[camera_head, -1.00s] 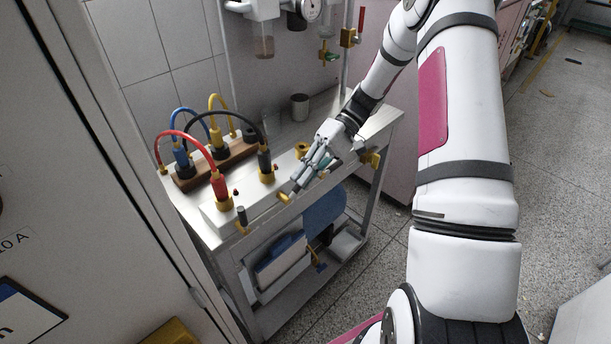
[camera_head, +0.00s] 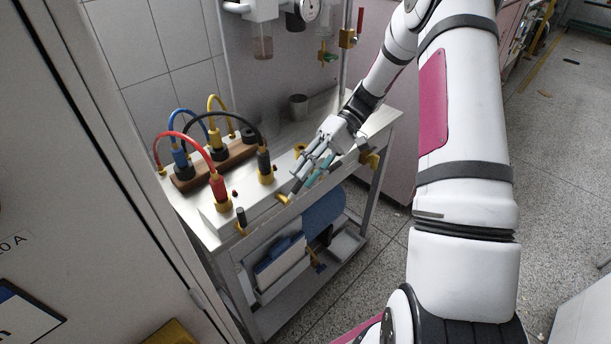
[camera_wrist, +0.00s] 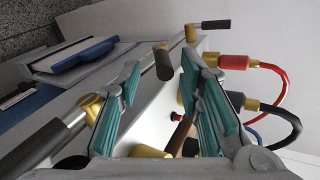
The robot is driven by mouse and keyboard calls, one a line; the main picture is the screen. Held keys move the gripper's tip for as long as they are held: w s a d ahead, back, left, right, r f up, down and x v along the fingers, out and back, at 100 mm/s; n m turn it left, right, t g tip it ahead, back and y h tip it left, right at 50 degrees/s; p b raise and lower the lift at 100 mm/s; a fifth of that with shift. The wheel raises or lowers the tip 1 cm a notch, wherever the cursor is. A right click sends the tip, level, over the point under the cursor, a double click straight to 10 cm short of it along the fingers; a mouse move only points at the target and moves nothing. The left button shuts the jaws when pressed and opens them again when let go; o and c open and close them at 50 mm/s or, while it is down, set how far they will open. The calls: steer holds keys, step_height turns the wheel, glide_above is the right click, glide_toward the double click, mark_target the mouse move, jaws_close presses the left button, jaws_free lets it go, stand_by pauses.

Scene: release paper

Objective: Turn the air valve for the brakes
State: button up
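Several brass valves with dark lever handles sit along the cart's front edge; I cannot tell which one is the brake air valve. In the wrist view, a black handle (camera_wrist: 163,62) stands in line with the gap between my fingertips, with no clear contact. Another lever valve (camera_wrist: 213,25) lies farther off, and a larger brass lever valve (camera_wrist: 62,132) is at lower left, beside the left finger. In the head view, a brass valve (camera_head: 282,198) is just below my fingertips. My gripper (camera_head: 302,184) is open, its teal-padded fingers apart and empty; it also shows in the wrist view (camera_wrist: 160,72).
Red, blue, yellow and black hoses (camera_head: 208,150) loop over the cart top left of my gripper. A gauge panel (camera_head: 290,45) rises at the back. A lower shelf holds a blue-and-white box (camera_head: 280,260).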

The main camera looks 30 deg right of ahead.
mark_target(282, 193)
steer(key=v, duration=1)
steer(key=shift+w+d+r, duration=0.1)
steer(key=shift+d+r, duration=0.1)
steer(key=shift+d, duration=0.05)
